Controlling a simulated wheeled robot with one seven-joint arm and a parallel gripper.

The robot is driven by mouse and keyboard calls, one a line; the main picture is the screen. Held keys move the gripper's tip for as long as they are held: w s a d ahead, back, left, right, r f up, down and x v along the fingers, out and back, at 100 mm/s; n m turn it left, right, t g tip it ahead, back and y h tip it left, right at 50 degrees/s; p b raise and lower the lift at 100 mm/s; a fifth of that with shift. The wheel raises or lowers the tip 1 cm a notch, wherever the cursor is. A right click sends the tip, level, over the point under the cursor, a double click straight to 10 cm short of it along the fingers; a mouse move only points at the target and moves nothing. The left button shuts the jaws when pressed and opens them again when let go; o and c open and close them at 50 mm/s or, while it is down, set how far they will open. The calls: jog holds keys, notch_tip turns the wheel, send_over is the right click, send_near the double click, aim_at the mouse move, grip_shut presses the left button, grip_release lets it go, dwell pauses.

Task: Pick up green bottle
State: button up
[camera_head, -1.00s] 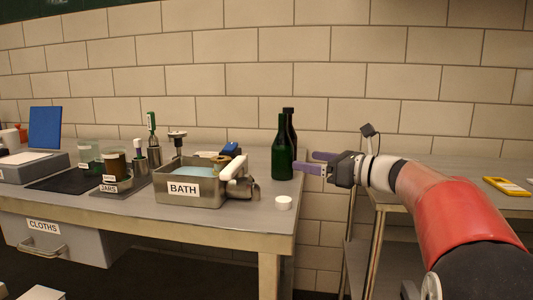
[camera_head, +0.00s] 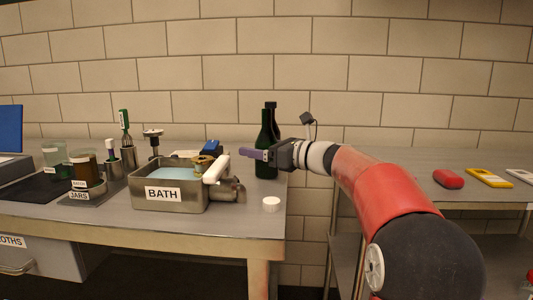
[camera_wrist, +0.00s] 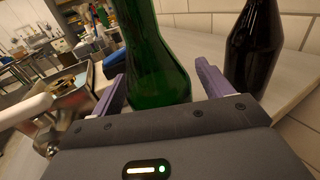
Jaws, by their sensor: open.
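The green bottle (camera_head: 264,128) stands upright near the right end of the bench, and it shows large in the wrist view (camera_wrist: 153,60). My gripper (camera_head: 257,153) is level with the bottle's body in the head view. In the wrist view my gripper (camera_wrist: 160,88) is open, with one purple finger on each side of the green bottle. The bottle is between the fingers, and I cannot tell whether either finger touches it. The lower part of the bottle is hidden by my gripper in the wrist view.
A dark bottle (camera_head: 274,123) stands close behind the green one, just outside the right finger in the wrist view (camera_wrist: 254,50). The metal BATH basin (camera_head: 168,196) is to the left. A white lid (camera_head: 271,204) lies in front. The wall (camera_head: 345,85) is behind.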

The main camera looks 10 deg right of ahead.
jog(key=c, duration=1.4)
jog(key=shift+r, duration=0.1)
notch_tip(320, 180, up, 20)
jog(key=p, duration=0.5)
